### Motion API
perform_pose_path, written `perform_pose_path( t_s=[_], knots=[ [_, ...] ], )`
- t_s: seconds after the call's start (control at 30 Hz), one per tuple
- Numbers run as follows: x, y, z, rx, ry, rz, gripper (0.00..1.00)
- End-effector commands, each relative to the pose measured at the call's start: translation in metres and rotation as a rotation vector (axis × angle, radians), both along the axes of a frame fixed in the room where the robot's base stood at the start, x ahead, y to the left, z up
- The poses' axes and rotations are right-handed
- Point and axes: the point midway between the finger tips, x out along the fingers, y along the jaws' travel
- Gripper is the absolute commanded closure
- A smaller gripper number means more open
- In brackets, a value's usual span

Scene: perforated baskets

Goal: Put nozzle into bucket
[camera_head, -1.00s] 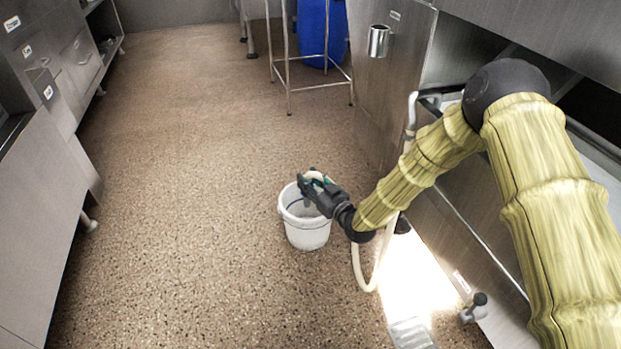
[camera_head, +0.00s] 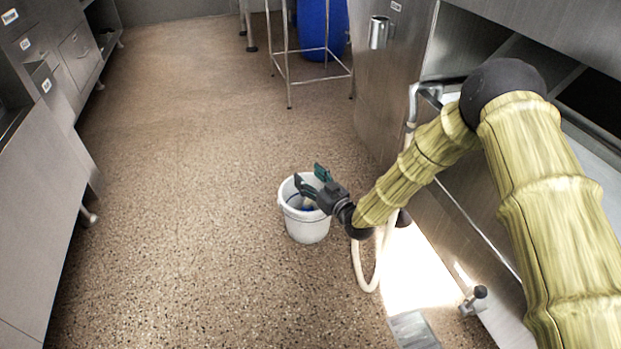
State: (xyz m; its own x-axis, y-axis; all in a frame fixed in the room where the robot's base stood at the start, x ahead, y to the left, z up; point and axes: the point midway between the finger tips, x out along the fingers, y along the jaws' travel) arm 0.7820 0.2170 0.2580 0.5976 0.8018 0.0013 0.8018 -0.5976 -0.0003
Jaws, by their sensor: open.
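A white bucket (camera_head: 305,228) stands upright on the floor. My gripper (camera_head: 311,178) is open over the bucket's mouth, its two fingers spread apart, with nothing between their tips. A small pale and blue part, which looks like the nozzle (camera_head: 307,206), shows inside the bucket below the fingers. The gripper and the bucket wall hide much of it. The cream hose (camera_head: 369,286) hangs in a loop right of the bucket and passes behind my arm; its link to the nozzle is hidden.
A steel counter (camera_head: 455,220) runs along the right, with a metal foot (camera_head: 478,300) near the floor. Steel cabinets (camera_head: 45,190) line the left. A blue barrel (camera_head: 322,30) and a metal stand (camera_head: 290,70) are at the back. The floor left of the bucket is clear.

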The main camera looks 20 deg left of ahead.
Motion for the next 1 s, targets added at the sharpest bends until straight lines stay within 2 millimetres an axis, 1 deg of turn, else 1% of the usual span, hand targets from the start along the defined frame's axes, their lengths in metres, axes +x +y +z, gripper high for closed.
perform_pose_path(
  t_s=[0.17, 0.5, 0.6, 0.8, 1.0],
  knots=[
    [-0.005, -0.007, -0.001, 0.000, 0.001, -0.001, 0.41],
    [-0.033, -0.045, 0.000, 0.000, 0.001, -0.001, 0.41],
    [-0.039, -0.053, 0.000, 0.001, 0.001, -0.001, 0.41],
    [-0.045, -0.060, 0.000, 0.000, 0.000, -0.001, 0.41],
    [-0.045, -0.059, 0.000, 0.000, 0.000, 0.002, 0.41]
  ],
)
